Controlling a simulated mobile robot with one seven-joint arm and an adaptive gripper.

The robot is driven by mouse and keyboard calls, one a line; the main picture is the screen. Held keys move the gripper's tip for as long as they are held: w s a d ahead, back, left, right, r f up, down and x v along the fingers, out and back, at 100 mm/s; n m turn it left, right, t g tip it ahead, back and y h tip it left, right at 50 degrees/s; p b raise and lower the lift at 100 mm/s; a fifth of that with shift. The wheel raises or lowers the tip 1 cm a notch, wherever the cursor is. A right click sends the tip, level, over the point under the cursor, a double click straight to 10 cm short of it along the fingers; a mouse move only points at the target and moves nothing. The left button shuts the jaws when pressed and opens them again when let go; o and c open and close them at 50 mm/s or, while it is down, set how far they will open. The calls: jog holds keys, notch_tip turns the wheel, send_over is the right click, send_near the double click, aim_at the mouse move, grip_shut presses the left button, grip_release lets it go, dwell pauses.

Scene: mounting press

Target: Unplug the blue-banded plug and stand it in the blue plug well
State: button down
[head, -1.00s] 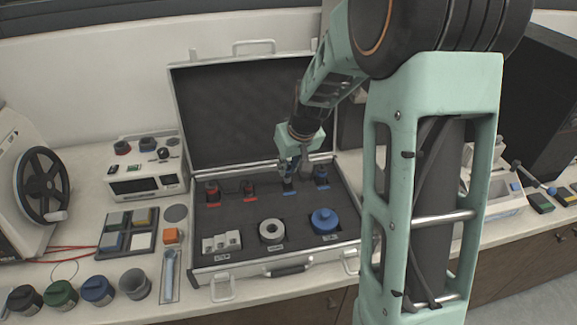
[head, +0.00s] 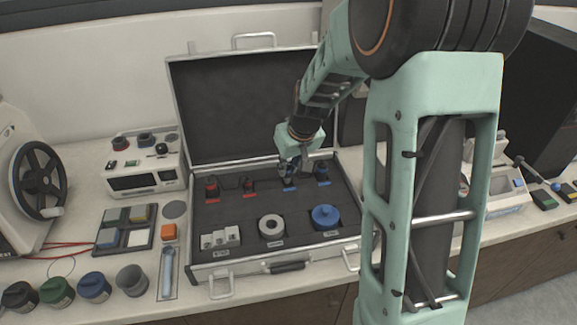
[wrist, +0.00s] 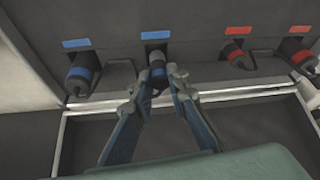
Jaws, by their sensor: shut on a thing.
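My gripper (head: 290,173) is low over the back row of the open case (head: 200,258). In the wrist view my gripper (wrist: 158,88) has its fingertips on both sides of a dark blue-banded plug (wrist: 157,72) and is shut on it. That plug is upright at the slot with a blue label (wrist: 157,35), second from the left there; I cannot tell whether it is fully seated. A second blue-banded plug (wrist: 82,72) stands apart to its left, by another blue label (wrist: 76,43). The fingers partly hide the held plug in the head view.
Two red-banded plugs (wrist: 238,55) (wrist: 300,55) stand on the other side of my gripper. A blue round part (head: 325,216), a metal ring (head: 271,227) and grey blocks (head: 220,238) lie in the case's front. The raised lid (head: 240,100) stands behind.

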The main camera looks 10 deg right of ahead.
jog(key=shift+f+b, duration=0.55)
jog(key=shift+f, duration=0.2)
jog(key=shift+f+b, duration=0.4)
jog(key=shift+b, duration=0.05)
jog(key=c, duration=1.2)
grip_release()
jog(key=shift+c, duration=0.2)
jog(key=shift+r+p, duration=2.4)
jog(key=shift+r, duration=1.4)
